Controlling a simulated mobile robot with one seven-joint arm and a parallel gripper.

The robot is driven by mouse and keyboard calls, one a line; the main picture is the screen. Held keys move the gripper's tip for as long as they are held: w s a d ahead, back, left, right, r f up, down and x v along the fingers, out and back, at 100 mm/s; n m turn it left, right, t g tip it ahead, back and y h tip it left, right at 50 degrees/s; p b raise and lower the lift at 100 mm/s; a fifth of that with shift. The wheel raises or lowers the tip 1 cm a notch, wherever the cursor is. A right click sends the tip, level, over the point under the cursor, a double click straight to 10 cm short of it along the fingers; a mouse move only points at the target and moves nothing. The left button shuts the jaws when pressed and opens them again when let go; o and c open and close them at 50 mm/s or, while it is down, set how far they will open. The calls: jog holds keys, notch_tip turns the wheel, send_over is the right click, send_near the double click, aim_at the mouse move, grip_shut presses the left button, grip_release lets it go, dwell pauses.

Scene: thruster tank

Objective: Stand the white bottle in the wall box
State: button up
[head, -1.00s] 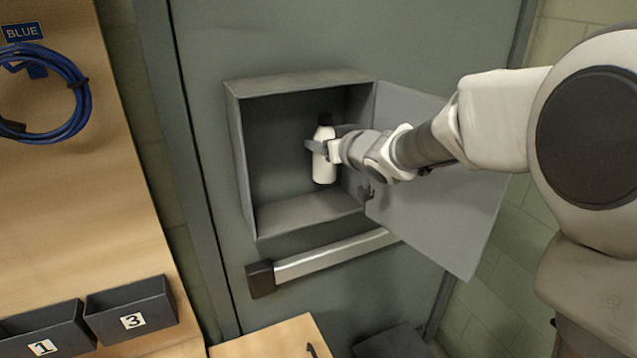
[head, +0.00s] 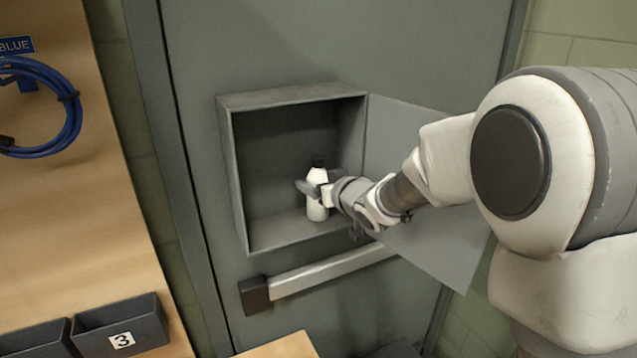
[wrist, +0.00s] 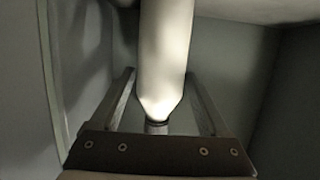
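The white bottle (head: 317,211) with a dark cap is upright inside the open grey wall box (head: 239,180), right of the middle. Its base is low, at or just above the box floor; I cannot tell whether it touches. My gripper (head: 317,187) reaches in from the right and is shut on the bottle's upper part. In the wrist view the bottle (wrist: 165,50) stands between my two fingers (wrist: 159,75), with the fingertips against its sides. My fingers hide part of the bottle in the head view.
The box door (head: 425,190) hangs open to the right, behind my arm. A push bar (head: 330,270) runs below the box. The box's left half is empty.

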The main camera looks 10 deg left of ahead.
jog(key=shift+o, duration=0.6)
jog(key=shift+r, duration=0.15)
jog(key=v, duration=1.2)
jog(key=shift+s, duration=0.1)
